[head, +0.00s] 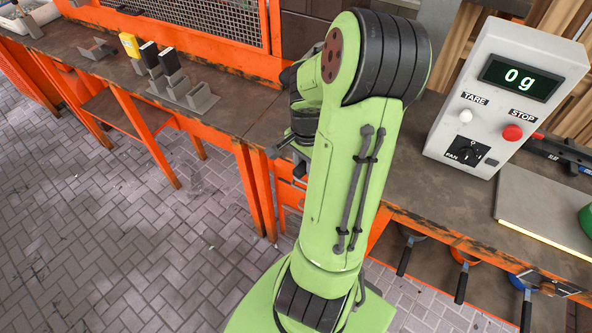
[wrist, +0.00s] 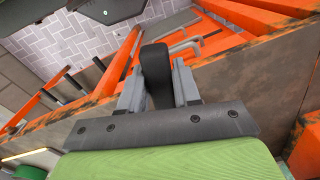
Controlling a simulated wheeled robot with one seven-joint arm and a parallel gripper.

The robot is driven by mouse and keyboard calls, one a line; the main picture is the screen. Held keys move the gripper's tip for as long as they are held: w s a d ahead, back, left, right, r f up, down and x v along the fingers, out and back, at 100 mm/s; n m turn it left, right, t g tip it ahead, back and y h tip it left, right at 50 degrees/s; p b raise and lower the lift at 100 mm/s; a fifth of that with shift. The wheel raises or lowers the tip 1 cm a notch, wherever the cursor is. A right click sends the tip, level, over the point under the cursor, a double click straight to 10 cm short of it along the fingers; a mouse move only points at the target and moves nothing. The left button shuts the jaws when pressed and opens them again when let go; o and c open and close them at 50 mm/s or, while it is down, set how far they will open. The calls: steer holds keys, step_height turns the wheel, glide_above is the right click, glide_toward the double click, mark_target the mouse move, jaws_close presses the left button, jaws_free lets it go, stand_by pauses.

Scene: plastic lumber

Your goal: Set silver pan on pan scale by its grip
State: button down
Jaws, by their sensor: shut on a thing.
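My gripper (wrist: 160,88) is shut on a black, rounded, handle-like thing (wrist: 156,70), which stands upright between the grey fingers in the wrist view. I cannot tell whether it is the silver pan's grip; no silver pan body shows there. In the head view my arm hides most of the gripper, which is by the bench's front edge. A control box (head: 507,95) at the right reads 0 g. Beside it lies a flat grey plate (head: 540,208) with a lit yellow edge, apparently the pan scale. Under the bench, a dark greyish pan with a black handle (head: 405,258) shows partly.
Two more pans, orange (head: 466,258) and blue, sit under the bench with black handles (head: 461,285) sticking out. A green thing (head: 586,222) is at the plate's right end. Grey holders (head: 180,92) stand on the left bench. The orange bench frame is close to my gripper.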

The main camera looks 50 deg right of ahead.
steer(key=d, duration=0.6)
steer(key=shift+s+f, duration=0.2)
steer(key=shift+s, duration=0.1)
steer(key=shift+f+b, duration=0.3)
steer(key=shift+f, duration=0.35)
steer(key=shift+a+f+b, duration=0.1)
steer(key=shift+f+b, duration=0.4)
steer(key=shift+f, duration=0.15)
steer(key=c, duration=0.7)
jaws_free()
steer(key=shift+r, duration=0.1)
step_height(320, 180, up, 16)
steer(key=p, duration=0.4)
steer(key=shift+f, duration=0.2)
